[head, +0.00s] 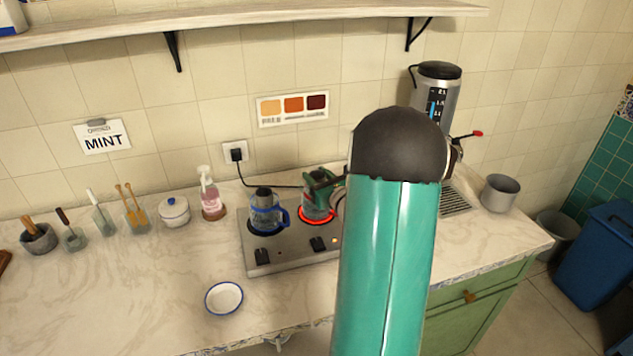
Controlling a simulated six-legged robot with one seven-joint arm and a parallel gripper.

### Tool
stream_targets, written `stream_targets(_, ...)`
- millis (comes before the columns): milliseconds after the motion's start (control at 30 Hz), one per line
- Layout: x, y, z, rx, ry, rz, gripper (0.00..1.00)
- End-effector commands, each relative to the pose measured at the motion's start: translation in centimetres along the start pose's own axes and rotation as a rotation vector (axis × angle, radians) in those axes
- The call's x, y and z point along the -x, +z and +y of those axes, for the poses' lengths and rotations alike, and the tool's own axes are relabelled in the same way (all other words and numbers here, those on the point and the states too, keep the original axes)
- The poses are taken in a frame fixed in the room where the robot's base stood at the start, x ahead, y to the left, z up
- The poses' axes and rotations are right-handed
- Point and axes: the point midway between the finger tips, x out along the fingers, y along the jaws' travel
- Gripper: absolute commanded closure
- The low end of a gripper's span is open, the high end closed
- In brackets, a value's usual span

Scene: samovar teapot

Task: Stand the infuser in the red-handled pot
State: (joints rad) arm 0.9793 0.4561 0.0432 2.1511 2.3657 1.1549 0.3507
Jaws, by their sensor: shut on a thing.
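The red-handled pot (317,207) stands on the right burner of the hot plate, above a glowing red ring. Its handle side is mostly hidden behind my arm. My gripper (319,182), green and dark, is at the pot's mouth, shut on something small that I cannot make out. I cannot tell how far the held thing reaches into the pot. A blue-handled pot (266,217) stands on the left burner, with a grey, dark-topped cylinder (263,194) at its top. I cannot tell for sure where the infuser is.
The hot plate (290,257) has two black knobs in front. A white bowl (224,298) is at the front. A pink bottle (212,200), lidded white pot (173,212) and several tool holders stand left. A tall metal urn (438,90) and grey cup (499,193) are right. The front-left counter is clear.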

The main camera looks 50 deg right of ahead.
Motion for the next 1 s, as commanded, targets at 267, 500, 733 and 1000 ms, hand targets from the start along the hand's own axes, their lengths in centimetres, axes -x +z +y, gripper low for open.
stream_targets(267,-0.3,-1.7,0.1,0.000,0.001,-0.001,0.95)
stream_targets(500,-0.3,-2.1,0.1,0.000,0.001,0.000,0.95)
stream_targets(733,-0.3,-2.2,0.1,0.001,0.001,0.000,0.39)
stream_targets(1000,-0.3,-2.0,0.1,0.000,0.001,-0.001,0.39)
